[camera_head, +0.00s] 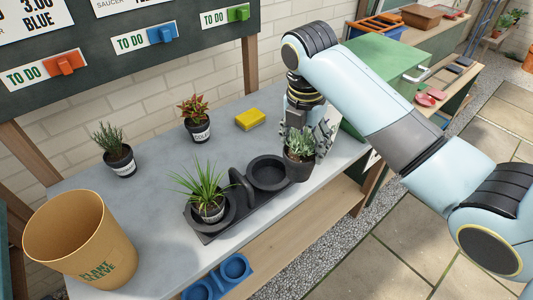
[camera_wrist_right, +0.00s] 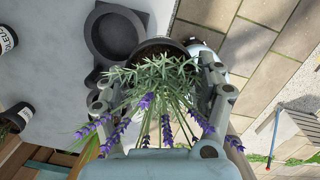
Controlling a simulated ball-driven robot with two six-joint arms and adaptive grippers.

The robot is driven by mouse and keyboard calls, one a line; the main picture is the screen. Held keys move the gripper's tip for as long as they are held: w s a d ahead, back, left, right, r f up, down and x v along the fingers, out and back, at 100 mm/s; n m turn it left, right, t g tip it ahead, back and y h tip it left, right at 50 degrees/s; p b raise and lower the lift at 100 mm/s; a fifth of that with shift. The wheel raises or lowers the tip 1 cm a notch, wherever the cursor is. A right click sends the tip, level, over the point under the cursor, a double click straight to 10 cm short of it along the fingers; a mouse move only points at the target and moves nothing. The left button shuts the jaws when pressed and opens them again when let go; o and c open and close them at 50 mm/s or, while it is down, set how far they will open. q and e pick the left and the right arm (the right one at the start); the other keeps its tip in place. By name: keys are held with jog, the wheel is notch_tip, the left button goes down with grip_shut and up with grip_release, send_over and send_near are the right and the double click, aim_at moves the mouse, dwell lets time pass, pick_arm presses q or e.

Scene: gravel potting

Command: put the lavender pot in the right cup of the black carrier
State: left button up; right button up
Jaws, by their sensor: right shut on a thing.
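The lavender pot (camera_head: 300,171) is a dark pot with grey-green foliage. Its purple flower spikes show in the right wrist view (camera_wrist_right: 147,101). My right gripper (camera_head: 307,133) is shut on it, with a finger on either side. The black carrier (camera_head: 205,238) lies near the table's front edge. Its right cup (camera_head: 268,174) is empty, and the lavender pot is just to its right, apparently raised. The empty cup also shows in the right wrist view (camera_wrist_right: 113,36). A spiky grassy plant (camera_head: 207,197) sits in the left cup. My left gripper is out of view.
A tan bin (camera_head: 80,245) stands at the left. Two other pots, one green-leaved (camera_head: 119,160) and one red-leaved (camera_head: 197,125), stand at the back, with a yellow sponge (camera_head: 250,119). A green box (camera_head: 385,70) is behind my right arm.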

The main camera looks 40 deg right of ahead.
jog(key=w+a+f, duration=0.2)
jog(key=w+f, duration=0.7)
jog(key=shift+f, duration=0.25)
jog(key=shift+s+a+f, duration=0.1)
jog(key=o, duration=1.7)
jog(key=r, duration=0.4)
jog(key=a+r, duration=0.1)
jog(key=r, duration=0.7)
jog(key=shift+s+a+r, duration=0.1)
jog(key=shift+s+a, duration=0.05)
jog(key=shift+s, duration=0.15)
